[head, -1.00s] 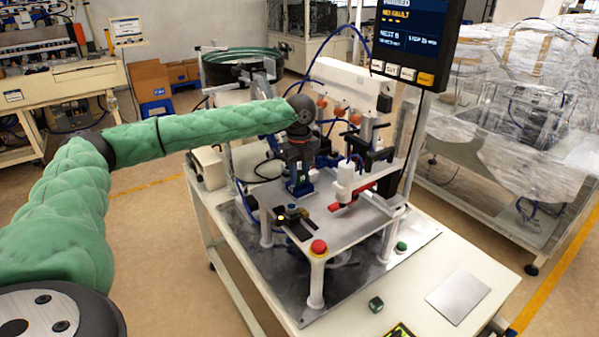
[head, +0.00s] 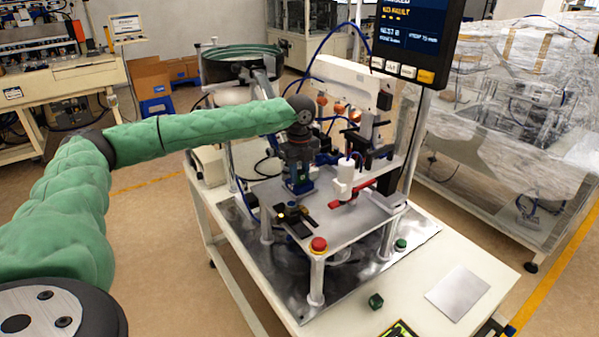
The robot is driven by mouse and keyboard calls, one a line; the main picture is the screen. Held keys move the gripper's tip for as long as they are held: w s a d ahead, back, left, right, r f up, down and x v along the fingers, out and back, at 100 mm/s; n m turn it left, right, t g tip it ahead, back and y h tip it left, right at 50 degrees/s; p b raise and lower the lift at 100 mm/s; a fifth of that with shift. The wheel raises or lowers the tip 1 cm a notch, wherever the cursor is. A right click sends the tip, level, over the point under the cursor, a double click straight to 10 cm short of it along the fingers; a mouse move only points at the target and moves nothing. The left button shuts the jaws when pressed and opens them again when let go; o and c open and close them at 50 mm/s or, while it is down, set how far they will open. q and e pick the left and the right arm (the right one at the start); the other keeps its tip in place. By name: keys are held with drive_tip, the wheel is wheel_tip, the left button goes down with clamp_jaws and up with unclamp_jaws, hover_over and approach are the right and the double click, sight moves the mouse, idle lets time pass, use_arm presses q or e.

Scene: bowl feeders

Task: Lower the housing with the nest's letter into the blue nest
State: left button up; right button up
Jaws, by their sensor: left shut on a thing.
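My left gripper (head: 299,178) points straight down over the raised grey plate of the feeder station. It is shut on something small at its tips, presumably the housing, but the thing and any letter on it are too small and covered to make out. Blue parts show at and around the fingertips; I cannot tell nest from gripper there, nor whether the held thing touches the nest. My right gripper is not in view.
A red button (head: 318,244) sits at the plate's front corner. A white cylinder (head: 345,172) and a red bar (head: 358,190) stand close right of the gripper. A screen (head: 408,35) hangs above right. A small dark cube (head: 376,300) lies on the table front.

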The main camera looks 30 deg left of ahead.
sight(300, 172)
use_arm(q)
drive_tip(key=o, duration=0.8)
drive_tip(key=shift+o, duration=1.1)
drive_tip(key=shift+r, duration=0.4)
wheel_tip(300, 172, up, 6)
drive_tip(key=shift+f+b, duration=0.15)
drive_tip(key=shift+b, duration=0.9)
drive_tip(key=shift+r, duration=0.65)
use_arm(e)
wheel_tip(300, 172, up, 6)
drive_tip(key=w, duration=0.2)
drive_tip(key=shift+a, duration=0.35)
